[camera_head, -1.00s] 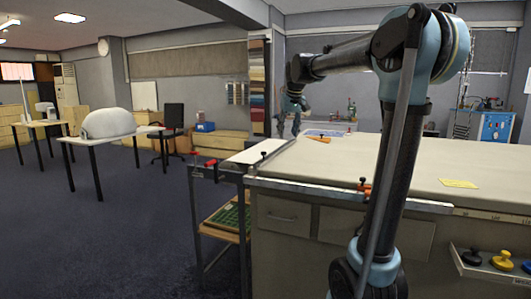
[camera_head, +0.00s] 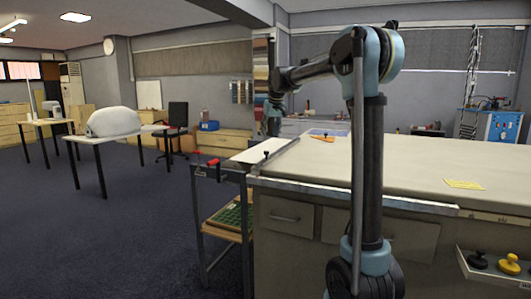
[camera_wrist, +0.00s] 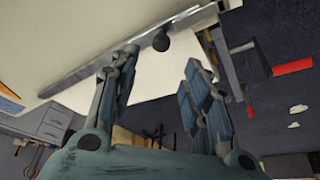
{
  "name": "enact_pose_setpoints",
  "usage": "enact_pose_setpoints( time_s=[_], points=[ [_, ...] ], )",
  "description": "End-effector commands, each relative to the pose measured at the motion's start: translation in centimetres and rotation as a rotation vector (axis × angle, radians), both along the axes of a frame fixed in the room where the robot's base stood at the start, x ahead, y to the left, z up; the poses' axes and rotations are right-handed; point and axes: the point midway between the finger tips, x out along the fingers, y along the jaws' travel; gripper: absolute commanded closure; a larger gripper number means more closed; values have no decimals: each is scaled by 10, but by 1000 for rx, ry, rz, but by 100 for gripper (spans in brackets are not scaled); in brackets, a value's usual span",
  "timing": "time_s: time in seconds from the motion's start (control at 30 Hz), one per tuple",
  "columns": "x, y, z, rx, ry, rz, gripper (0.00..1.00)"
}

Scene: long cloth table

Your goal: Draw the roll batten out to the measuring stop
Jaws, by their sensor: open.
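A grey metal bar with a black knob, which looks like the roll batten (camera_head: 275,152), lies across the left end of the cloth table (camera_head: 400,165). In the wrist view the batten (camera_wrist: 108,68) runs diagonally, with its black knob (camera_wrist: 161,41) just beyond my fingertips. My gripper (camera_wrist: 160,66) is open and empty, its fingers apart with the knob in line with the gap. In the head view my gripper (camera_head: 272,122) is small and dark above the batten's far part. I cannot identify the measuring stop; my arm hides part of the front rail (camera_head: 300,187).
A side stand with red-handled clamps (camera_head: 213,162) adjoins the table's left end. A yellow note (camera_head: 464,184) and an orange tool (camera_head: 322,138) lie on the cloth. A shelf with black and yellow knobs (camera_head: 509,264) is at the right front. Open floor lies left.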

Motion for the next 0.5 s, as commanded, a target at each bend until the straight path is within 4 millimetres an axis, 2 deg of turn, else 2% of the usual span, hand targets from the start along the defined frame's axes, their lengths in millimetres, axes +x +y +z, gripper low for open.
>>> enact_pose_setpoints(
  time_s=[0.3, 0.5],
  points=[
    [20, 8, -53, 0, 0, -1, 57],
    [30, 13, -79, 0, 0, -1, 57]
  ],
)
